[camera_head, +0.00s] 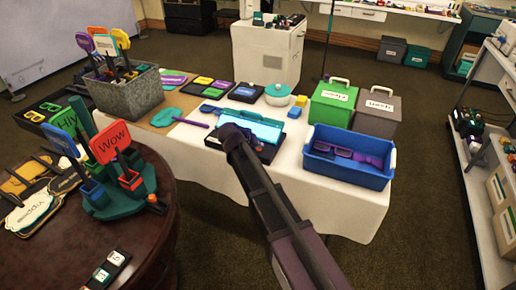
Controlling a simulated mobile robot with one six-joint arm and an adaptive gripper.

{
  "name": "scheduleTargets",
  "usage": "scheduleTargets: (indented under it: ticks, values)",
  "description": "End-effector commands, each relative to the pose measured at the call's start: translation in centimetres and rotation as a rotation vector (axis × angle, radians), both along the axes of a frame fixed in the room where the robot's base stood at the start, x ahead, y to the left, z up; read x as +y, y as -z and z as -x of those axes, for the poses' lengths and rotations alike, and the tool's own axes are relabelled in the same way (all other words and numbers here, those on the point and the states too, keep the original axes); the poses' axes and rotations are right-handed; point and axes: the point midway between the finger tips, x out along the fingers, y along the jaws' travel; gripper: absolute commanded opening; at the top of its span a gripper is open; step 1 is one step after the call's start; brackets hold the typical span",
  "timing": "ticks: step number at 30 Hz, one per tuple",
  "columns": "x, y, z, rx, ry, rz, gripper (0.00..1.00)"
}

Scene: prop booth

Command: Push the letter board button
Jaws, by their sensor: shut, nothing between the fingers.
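A dark device with a bright cyan panel (262,128), which looks like the letter board, lies on the white-clothed table (215,165). My gripper (234,140) is at its front left part, shut and empty. My arm comes up from the bottom of the picture and covers part of the device. I cannot make out the button; it may be hidden behind my gripper. Whether my fingertips touch the device I cannot tell.
A blue bin (349,176) with purple glasses stands to the right. Green (332,106) and grey (377,112) boxes stand behind it. A purple marker (190,122) and a grey prop bin (128,95) are to the left. A round dark table (145,215) holds a teal sign holder.

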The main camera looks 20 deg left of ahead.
Motion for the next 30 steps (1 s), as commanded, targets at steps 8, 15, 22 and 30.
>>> scheduleTargets:
  ticks: [8, 15, 22, 30]
  values:
    - [0.00, -0.02, 0.04, 0.001, 0.000, -0.001, 0.00]
    - [0.02, -0.64, 0.03, 0.001, 0.000, -0.001, 0.00]
    - [0.04, -0.93, 0.03, 0.001, 0.000, -0.001, 0.00]
    - [0.06, -0.96, 0.04, 0.000, -0.001, -0.001, 0.00]
